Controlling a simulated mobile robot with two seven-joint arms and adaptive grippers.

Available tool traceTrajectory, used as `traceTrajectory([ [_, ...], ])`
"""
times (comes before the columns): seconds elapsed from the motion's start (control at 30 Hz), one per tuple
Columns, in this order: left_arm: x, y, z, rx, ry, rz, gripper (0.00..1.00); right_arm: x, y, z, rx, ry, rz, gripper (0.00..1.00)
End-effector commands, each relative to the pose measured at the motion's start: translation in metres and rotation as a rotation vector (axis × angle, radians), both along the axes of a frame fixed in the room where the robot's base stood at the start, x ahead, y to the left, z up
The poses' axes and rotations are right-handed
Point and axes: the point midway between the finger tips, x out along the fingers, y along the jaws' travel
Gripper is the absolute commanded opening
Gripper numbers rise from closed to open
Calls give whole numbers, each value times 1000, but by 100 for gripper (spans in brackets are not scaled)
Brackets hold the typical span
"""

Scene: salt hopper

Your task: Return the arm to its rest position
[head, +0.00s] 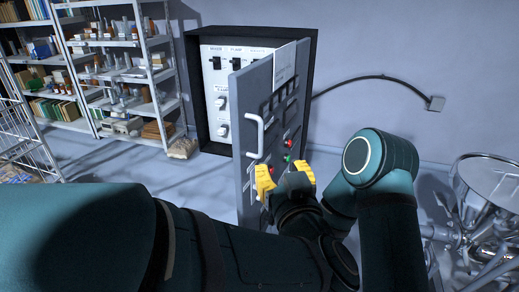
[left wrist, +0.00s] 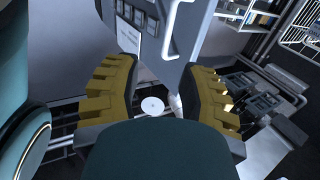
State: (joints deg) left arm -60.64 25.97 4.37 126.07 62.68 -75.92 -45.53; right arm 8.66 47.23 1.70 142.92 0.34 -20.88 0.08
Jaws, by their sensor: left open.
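My left gripper (head: 285,178) has yellow fingers and is in front of the lower part of an open grey cabinet door (head: 250,100). In the left wrist view the two yellow fingers of the gripper (left wrist: 160,92) stand wide apart with nothing held between them. My dark teal left arm crosses the lower part of the head view and bends at a rounded joint right of the gripper. I cannot tell whether the fingers touch the door. My right gripper does not show.
The wall cabinet (head: 225,100) has a white panel with switches and knobs. The door has a white handle (head: 254,136) and red and green buttons. Shelves (head: 120,70) stand at the left. A metal hopper (head: 488,195) stands at the right. A cable runs along the wall.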

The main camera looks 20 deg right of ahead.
Motion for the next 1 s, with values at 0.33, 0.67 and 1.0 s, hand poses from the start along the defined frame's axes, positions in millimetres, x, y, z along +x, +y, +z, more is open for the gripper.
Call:
traceTrajectory([
  [0.33,0,0,-2,0,2,-1,41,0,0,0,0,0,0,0],
  [0.67,71,43,-128,14,207,-58,41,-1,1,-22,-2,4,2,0],
  [1.0,87,144,-338,-63,693,-109,41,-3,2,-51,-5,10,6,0],
])
